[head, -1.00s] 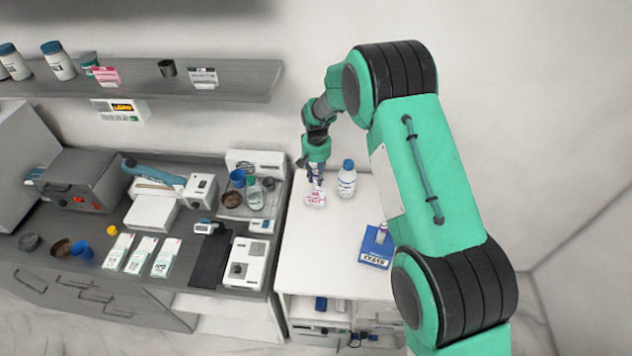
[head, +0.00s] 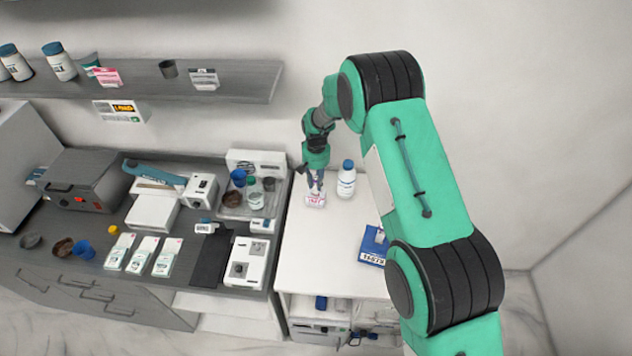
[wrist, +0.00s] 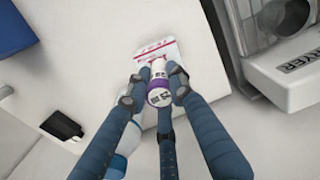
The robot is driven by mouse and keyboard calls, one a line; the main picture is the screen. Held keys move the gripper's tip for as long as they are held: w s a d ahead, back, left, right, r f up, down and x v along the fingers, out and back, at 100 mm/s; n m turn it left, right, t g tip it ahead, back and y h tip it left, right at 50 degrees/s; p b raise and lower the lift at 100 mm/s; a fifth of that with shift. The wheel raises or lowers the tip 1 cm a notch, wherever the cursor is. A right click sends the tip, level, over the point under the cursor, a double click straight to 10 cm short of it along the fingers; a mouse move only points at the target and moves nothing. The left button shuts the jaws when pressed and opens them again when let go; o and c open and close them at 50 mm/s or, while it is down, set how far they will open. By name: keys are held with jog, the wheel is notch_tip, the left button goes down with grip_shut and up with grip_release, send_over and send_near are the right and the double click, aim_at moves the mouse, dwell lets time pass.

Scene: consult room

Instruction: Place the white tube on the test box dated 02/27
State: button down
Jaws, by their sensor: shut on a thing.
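My gripper (wrist: 160,78) is shut on a white tube (wrist: 158,72) with a purple band and dark print, seen in the wrist view. A small white box with red print (wrist: 155,48) lies flat on the white counter just beyond the tube; its date is not readable. The box also shows in the head view (head: 315,201), with my gripper (head: 316,187) directly above it. I cannot tell whether the tube touches the box. In the head view the fingers and tube are too small to separate clearly.
A white bottle with a blue cap (head: 347,180) stands close to the right of my gripper. A blue box (head: 374,245) sits nearer on the counter, partly behind my arm. Several devices and white-green boxes (head: 141,254) stand on the grey counter at left. The counter's middle is clear.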

jog(key=shift+f, duration=0.1)
jog(key=c, duration=1.5)
grip_release()
jog(key=shift+c, duration=0.2)
notch_tip(320, 180, up, 12)
jog(key=shift+r+b, duration=0.15)
jog(key=shift+b, duration=0.8)
jog(key=shift+r, duration=0.1)
